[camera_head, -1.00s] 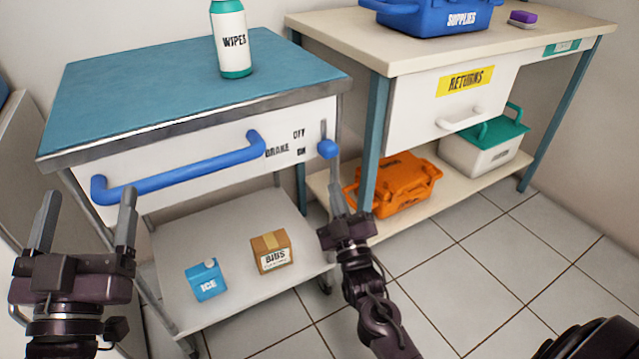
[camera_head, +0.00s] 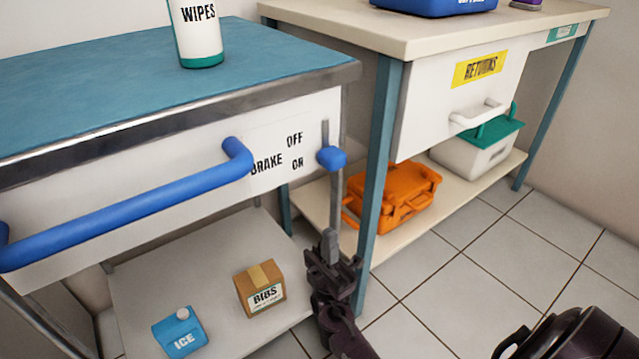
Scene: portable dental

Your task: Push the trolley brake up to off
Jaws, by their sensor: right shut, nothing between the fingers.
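The trolley's brake is a blue knob (camera_head: 331,159) on a vertical slot at the right end of the white front panel. It sits level with the ON label (camera_head: 298,164), below the OFF label (camera_head: 295,139). My right gripper (camera_head: 329,240) is below the knob, apart from it, with its fingers shut and pointing up. Nothing is between the fingers. The trolley (camera_head: 200,105) has a blue top and a blue handle (camera_head: 130,206). My left gripper is not in view.
A bench leg (camera_head: 377,150) stands close to the right of my right gripper. On the trolley's lower shelf are a BIBS box (camera_head: 260,289) and an ICE pack (camera_head: 180,333). An orange case (camera_head: 400,192) lies on the bench's lower shelf. The tiled floor at right looks free.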

